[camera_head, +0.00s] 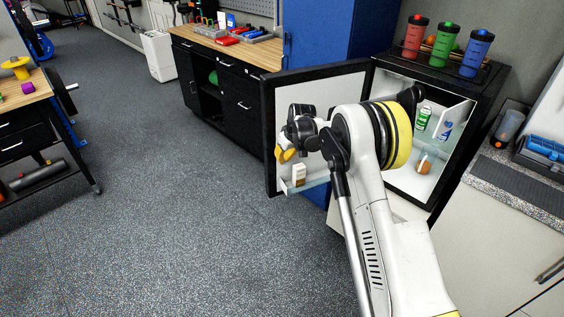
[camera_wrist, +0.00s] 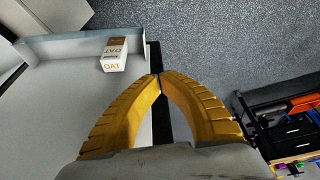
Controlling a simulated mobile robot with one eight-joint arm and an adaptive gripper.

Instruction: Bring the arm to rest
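My gripper (camera_head: 286,154) has yellow fingers and is in front of the inner face of the open fridge door (camera_head: 320,90), near its free edge. In the wrist view my gripper (camera_wrist: 159,76) is shut, its curved fingertips meeting with nothing visible between them. The black door edge shows behind the fingers; whether they touch it I cannot tell. My arm is bent and extended across the front of the open fridge, hiding part of it.
A white OAT carton (camera_head: 299,175) stands in the door shelf, close to my gripper; it also shows in the wrist view (camera_wrist: 115,55). The fridge (camera_head: 410,190) holds a green can (camera_head: 424,117). Bottles (camera_head: 414,38) stand on top. A workbench (camera_head: 215,85) is behind.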

